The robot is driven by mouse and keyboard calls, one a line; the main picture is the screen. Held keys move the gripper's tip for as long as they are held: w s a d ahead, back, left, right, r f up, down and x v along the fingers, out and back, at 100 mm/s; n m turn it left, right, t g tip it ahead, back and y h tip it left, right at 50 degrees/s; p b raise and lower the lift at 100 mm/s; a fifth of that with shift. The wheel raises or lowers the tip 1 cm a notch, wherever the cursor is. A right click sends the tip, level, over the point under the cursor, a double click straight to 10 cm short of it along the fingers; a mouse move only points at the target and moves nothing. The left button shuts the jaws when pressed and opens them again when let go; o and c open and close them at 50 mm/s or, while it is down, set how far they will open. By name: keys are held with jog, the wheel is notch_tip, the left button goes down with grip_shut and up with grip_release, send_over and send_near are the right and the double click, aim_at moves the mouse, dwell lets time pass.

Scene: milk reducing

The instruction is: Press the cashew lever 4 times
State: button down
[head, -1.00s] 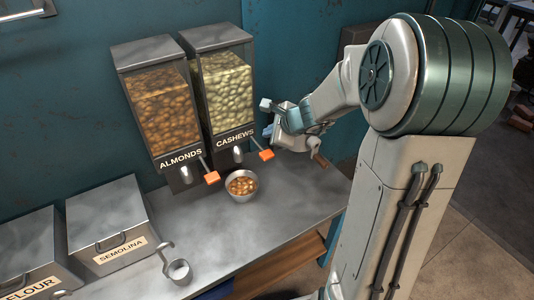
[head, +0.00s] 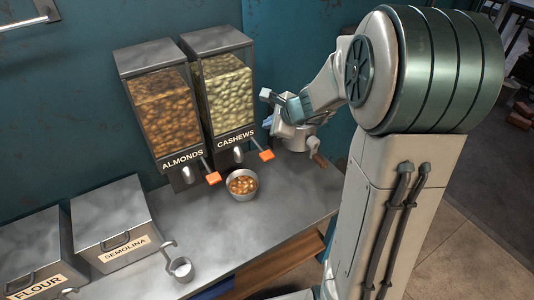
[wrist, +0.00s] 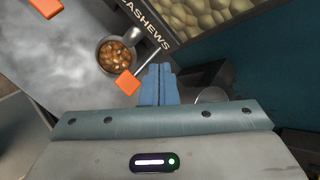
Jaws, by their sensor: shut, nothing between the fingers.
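The cashew dispenser (head: 228,88) stands against the wall, with a clear front full of cashews. Its lever has an orange tip (head: 267,155) on a thin rod at the lower right; the tip also shows in the wrist view (wrist: 127,82). My gripper (head: 266,126) is above and close to the lever in the head view. In the wrist view, its blue fingers (wrist: 159,80) are shut and empty, just right of the orange tip. I cannot tell whether they touch the lever. A metal bowl (head: 242,197) with nuts sits below the cashew spout.
The almond dispenser (head: 160,110) stands left, with its own orange lever (head: 213,178). Metal bins for semolina (head: 110,225) and flour (head: 32,250) and a small metal cup (head: 181,270) are on the counter (head: 225,235). A wooden-handled item (head: 318,158) lies right.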

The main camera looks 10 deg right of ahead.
jog(key=b, duration=0.6)
send_over(267, 154)
jog(key=s, duration=0.1)
jog(key=f, duration=0.7)
jog(key=shift+s+d+f, duration=0.1)
jog(key=shift+d+f, duration=0.15)
jog(key=shift+d, duration=0.05)
jog(key=shift+f+b, duration=0.7)
jog(key=shift+b, duration=0.2)
jog(key=shift+f, duration=0.1)
jog(key=shift+f+b, duration=0.3)
jog(key=shift+b, duration=0.2)
jog(key=shift+f+b, duration=1.3)
jog(key=shift+b, duration=0.1)
dwell(1.4)
jog(key=shift+r, duration=0.15)
jog(key=shift+r+p, duration=1.3)
jog(key=shift+r, duration=0.25)
